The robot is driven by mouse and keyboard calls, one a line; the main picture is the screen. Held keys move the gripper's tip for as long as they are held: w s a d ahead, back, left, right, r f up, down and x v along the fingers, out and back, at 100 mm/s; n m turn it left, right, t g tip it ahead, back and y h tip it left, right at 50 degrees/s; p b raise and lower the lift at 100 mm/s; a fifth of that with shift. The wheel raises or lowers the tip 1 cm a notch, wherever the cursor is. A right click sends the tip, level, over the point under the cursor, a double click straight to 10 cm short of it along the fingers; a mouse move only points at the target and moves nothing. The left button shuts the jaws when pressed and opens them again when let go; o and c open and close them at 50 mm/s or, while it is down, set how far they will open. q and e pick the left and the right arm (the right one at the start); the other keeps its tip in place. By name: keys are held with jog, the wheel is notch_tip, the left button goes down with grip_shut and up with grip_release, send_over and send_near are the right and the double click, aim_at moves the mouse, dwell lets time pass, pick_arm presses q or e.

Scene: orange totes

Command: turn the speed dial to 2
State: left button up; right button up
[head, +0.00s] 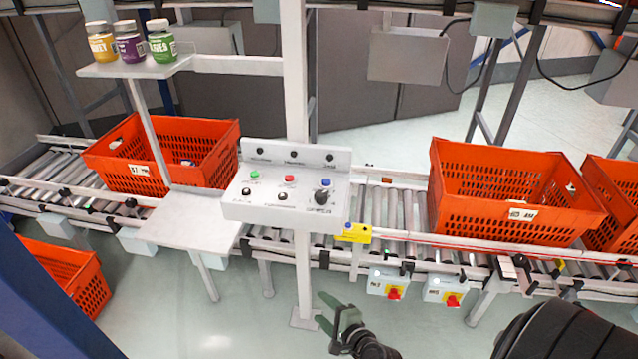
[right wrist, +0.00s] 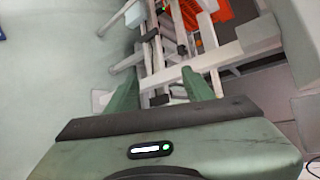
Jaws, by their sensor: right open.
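The white control panel (head: 270,208) stands on a post in the middle of the head view. Its black speed dial (head: 322,197) is at the panel's right side, below a blue button (head: 326,183). The dial's setting is too small to read. My right gripper (head: 327,311) is low in front of the panel, below and apart from it. It is open and empty. Its two green fingers also show in the right wrist view (right wrist: 162,92), pointing toward the conveyor frame. My left gripper is not in view.
Orange totes (head: 500,220) stand on the roller conveyor (head: 385,208) to the right, another tote (head: 205,150) to the left. A small shelf (head: 190,220) juts out left of the panel. Three jars (head: 130,48) stand on a high shelf. Red switches (head: 393,293) hang below the conveyor.

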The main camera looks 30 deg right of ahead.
aim_at(324, 200)
jog(key=w+d+r+m+t+h+p, duration=0.1)
jog(key=w+d+r+m, duration=0.1)
jog(key=r+m, duration=0.3)
jog(key=w+d+r+m+t+h, duration=0.1)
jog(key=r+m, duration=0.4)
jog(key=r, duration=0.7)
jog(key=w+d+r+m+t+h+p, duration=0.1)
jog(key=w+d+r+m+t, duration=0.1)
jog(key=r+m, duration=0.3)
jog(key=shift+w+d+r+t+p, duration=0.15)
jog(key=shift+d+r, duration=0.1)
jog(key=shift+r, duration=0.4)
jog(key=shift+w+d+r+t+p, duration=0.1)
jog(key=shift+d+r, duration=0.2)
jog(key=shift+r, duration=0.4)
jog(key=shift+w+d+r+t+p, duration=0.15)
jog(key=shift+d+r, duration=0.1)
jog(key=shift+r, duration=0.4)
jog(key=shift+m, duration=0.3)
jog(key=w, duration=0.2)
jog(key=w+d, duration=0.1)
jog(key=w, duration=0.3)
jog(key=shift+w+d+f, duration=0.1)
jog(key=shift+w+d, duration=0.15)
jog(key=shift+w, duration=0.25)
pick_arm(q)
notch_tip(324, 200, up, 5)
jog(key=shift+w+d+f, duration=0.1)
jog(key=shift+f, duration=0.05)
